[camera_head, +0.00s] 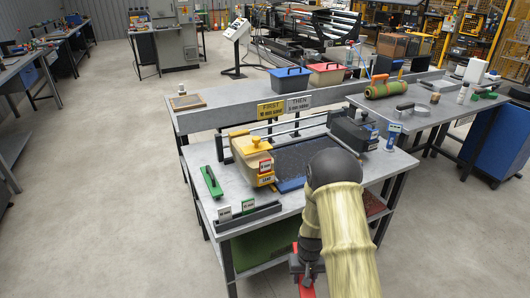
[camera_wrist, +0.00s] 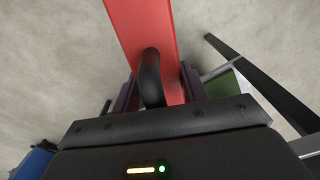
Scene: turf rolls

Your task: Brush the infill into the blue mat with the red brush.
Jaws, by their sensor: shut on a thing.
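My gripper (camera_wrist: 158,88) is shut on the black handle (camera_wrist: 151,75) of the red brush (camera_wrist: 140,28). In the head view the brush (camera_head: 307,288) shows only in part at the bottom edge, with my gripper (camera_head: 306,265) in front of the near bench edge and low. Its bristles are not visible. The blue mat (camera_head: 289,185) lies on the bench, and a dark layer (camera_head: 305,158) covers most of what shows of it. My arm hides the mat's right and near part. The brush is apart from the mat.
A yellow hopper (camera_head: 252,152) stands left of the mat and a dark hopper (camera_head: 352,132) at its far right, near rails. A green-handled tool (camera_head: 211,181) and a dark card tray (camera_head: 247,218) lie on the bench's left. A green roll (camera_head: 384,90) lies on the right table.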

